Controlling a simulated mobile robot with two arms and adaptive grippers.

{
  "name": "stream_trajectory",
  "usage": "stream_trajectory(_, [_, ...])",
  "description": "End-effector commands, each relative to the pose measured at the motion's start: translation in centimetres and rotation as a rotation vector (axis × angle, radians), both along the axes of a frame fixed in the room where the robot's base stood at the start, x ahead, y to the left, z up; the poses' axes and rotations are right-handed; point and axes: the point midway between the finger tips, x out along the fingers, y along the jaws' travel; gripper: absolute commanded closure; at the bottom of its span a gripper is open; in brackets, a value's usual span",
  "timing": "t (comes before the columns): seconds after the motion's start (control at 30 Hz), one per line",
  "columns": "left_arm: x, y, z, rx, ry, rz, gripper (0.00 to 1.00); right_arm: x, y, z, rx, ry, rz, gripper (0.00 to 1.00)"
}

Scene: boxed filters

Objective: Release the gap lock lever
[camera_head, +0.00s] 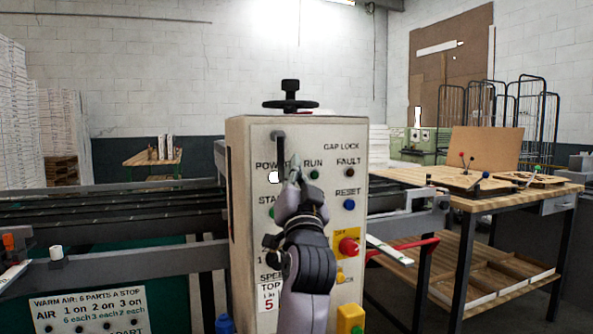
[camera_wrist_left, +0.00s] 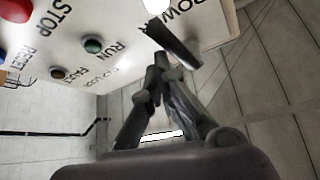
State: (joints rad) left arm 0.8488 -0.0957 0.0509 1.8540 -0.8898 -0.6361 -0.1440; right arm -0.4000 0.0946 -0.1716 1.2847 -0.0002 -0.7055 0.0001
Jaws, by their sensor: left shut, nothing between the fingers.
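The gap lock lever (camera_head: 278,149) is a black bar near the top of the beige control box, hanging about straight down, left of the "GAP LOCK" lettering. In the left wrist view the lever (camera_wrist_left: 176,45) is a dark bar just beyond the fingertips. My left gripper (camera_head: 294,170) is in front of the panel, close to the right of the lever's lower end. In the left wrist view its fingers (camera_wrist_left: 161,62) meet at the tips with nothing between them. I cannot tell whether they touch the lever. My right gripper is not in view.
The control box (camera_head: 243,160) carries several buttons, a red knob (camera_head: 348,247) and a black handwheel (camera_head: 290,97) on top. Machine rails (camera_head: 110,205) run to the left. A wooden workbench (camera_head: 495,200) stands at the right, with a red handle (camera_head: 405,247) between.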

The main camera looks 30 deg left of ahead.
Motion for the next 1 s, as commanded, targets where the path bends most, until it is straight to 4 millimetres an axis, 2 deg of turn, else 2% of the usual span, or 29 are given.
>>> stream_trajectory(0.37, [-0.2, 0.0, -0.3, -0.002, 0.002, 0.004, 1.0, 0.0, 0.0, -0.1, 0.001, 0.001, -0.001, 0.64])
stream_trajectory(0.8, [-4.6, -3.3, -3.5, 0.0, 0.002, 0.0, 1.0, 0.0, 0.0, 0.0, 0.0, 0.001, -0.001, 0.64])
stream_trajectory(1.0, [-5.2, -3.8, -3.9, 0.001, 0.0, 0.001, 1.0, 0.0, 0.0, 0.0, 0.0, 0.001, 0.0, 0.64])
